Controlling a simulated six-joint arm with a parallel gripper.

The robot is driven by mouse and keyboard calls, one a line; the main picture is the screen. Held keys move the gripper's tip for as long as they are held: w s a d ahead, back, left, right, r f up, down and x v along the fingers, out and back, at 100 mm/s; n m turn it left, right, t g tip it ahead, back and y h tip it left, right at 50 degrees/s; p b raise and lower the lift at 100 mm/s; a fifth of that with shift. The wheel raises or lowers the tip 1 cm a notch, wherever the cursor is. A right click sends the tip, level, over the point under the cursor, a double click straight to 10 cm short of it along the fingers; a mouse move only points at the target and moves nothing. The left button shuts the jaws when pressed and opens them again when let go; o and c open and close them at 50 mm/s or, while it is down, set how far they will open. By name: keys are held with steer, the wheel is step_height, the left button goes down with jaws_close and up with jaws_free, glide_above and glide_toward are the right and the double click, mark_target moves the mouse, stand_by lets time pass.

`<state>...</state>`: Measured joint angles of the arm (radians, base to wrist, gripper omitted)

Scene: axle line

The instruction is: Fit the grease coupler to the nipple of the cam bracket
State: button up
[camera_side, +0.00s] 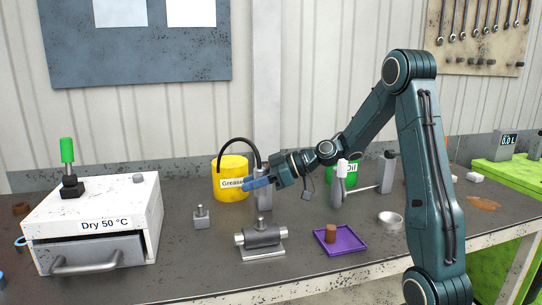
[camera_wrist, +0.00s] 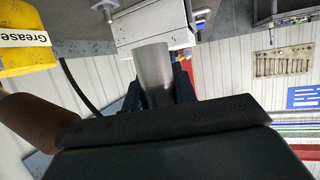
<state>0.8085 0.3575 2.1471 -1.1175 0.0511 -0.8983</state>
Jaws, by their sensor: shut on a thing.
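My gripper (camera_side: 258,182) points left, beside the yellow grease bucket, its fingers shut on a silver cylinder. In the wrist view that cylinder, which looks like the grease coupler (camera_wrist: 152,70), sits between the dark fingers. A black hose (camera_side: 236,141) arches from the bucket down behind my gripper; its join to the coupler is hidden. What seems to be the cam bracket (camera_side: 259,237), a dark barrel with silver ends and a small stub on top, stands in front, below my gripper.
The grease bucket (camera_side: 231,190) stands close behind the gripper. A small grey block with a pin (camera_side: 201,217) is left of the bracket. A purple tray (camera_side: 351,244) with a brown plug lies right. The white oven (camera_side: 140,200) fills the left. A green oil can (camera_side: 351,170) stands behind.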

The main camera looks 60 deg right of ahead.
glide_above(255, 226)
steer(key=shift+w+f, duration=0.1)
steer(key=shift+f, duration=2.6)
steer(key=shift+f, duration=2.2)
steer(key=o, duration=1.1)
steer(key=shift+v, duration=3.75)
